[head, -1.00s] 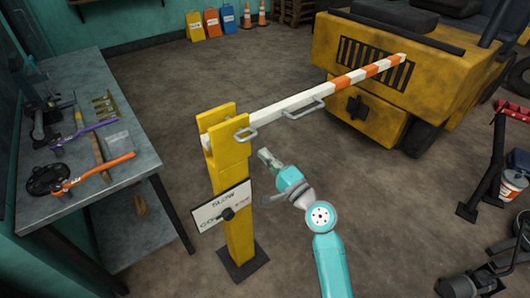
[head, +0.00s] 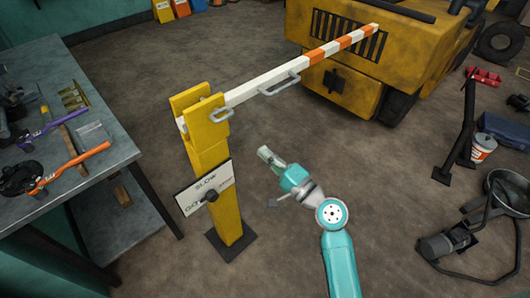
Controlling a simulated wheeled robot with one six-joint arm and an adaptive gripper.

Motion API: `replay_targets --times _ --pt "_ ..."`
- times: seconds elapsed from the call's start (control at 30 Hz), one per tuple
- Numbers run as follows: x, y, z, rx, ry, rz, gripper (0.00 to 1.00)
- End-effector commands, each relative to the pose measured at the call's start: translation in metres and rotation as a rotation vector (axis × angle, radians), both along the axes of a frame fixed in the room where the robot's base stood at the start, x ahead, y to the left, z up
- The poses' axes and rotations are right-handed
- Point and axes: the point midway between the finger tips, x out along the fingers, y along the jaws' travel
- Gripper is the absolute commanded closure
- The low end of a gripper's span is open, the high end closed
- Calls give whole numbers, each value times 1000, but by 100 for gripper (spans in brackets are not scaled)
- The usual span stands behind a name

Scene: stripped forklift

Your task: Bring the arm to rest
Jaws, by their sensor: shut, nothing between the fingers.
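My gripper (head: 266,156) is at the end of my teal and grey arm, in the middle of the head view. It is shut and empty, held in the air over bare floor. It is to the right of the yellow barrier post (head: 224,196) and apart from it. The arm reaches up from the bottom edge, bent at a round joint. The barrier's white and orange boom (head: 300,67) slants up to the right, above my gripper in the picture, with metal handles on it.
A workbench (head: 122,150) with tools stands at left. The yellow forklift (head: 345,60) is behind the boom. A black stand (head: 455,150), a bucket (head: 508,190) and a motor-like unit (head: 445,243) are at right. Floor around my gripper is clear.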

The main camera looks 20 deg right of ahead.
Motion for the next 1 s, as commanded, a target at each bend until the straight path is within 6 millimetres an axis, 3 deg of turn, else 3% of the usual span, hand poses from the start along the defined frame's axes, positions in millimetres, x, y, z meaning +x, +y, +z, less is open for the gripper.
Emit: replay_targets --times 0.3,0.47,0.7,1.0 --pt "-1 0 -2 -3 3 -3 100" --pt "-19 5 -28 -54 43 -48 100" --pt "-86 14 -95 -276 149 -179 100" --pt "-190 17 -141 -629 239 -285 100"
